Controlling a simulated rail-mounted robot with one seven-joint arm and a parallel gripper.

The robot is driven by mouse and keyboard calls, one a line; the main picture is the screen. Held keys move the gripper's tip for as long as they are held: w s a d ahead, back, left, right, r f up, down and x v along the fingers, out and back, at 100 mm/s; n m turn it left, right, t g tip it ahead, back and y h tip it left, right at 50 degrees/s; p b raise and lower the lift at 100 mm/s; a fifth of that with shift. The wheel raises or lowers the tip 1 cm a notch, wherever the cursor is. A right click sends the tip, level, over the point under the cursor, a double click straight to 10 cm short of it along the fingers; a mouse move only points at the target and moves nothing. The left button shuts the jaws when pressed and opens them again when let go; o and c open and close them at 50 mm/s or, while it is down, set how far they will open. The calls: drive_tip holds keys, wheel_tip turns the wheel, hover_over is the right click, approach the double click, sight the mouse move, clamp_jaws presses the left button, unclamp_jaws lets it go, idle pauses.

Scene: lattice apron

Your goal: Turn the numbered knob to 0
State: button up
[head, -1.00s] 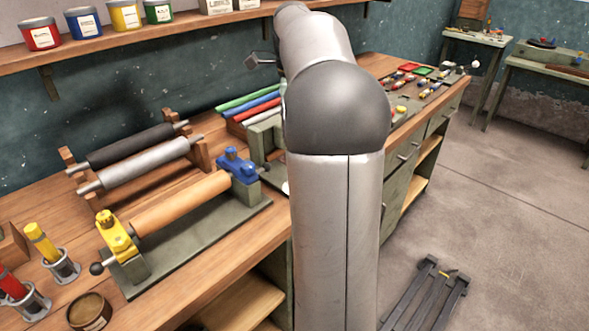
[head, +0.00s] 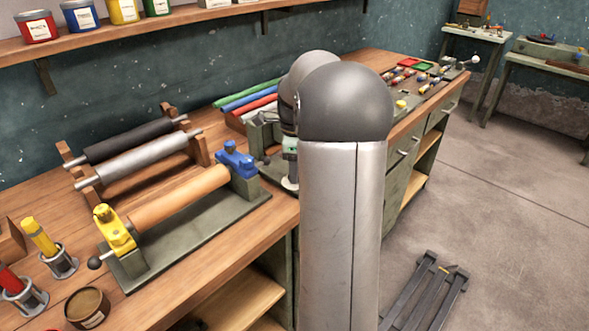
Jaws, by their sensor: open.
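I cannot make out a numbered knob or any digits in the head view. My arm's large upright link and dark rounded joint cover the middle of the picture. Behind them the arm bends down toward the bench, and my gripper is hidden there. A grey-green bench device (head: 262,134) with a dark ball handle (head: 265,160) shows just left of the arm, partly covered by it. I cannot tell whether the knob is on it.
A roller stand with yellow (head: 118,232) and blue (head: 238,160) end blocks sits on the wooden bench (head: 215,262). A rack holds dark (head: 135,140) and silver (head: 145,157) rollers. Paint tins (head: 80,16) line the shelf. Small coloured parts (head: 422,76) lie on the bench's far end.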

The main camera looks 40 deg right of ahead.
drive_tip(key=shift+f, duration=0.55)
drive_tip(key=c, duration=1)
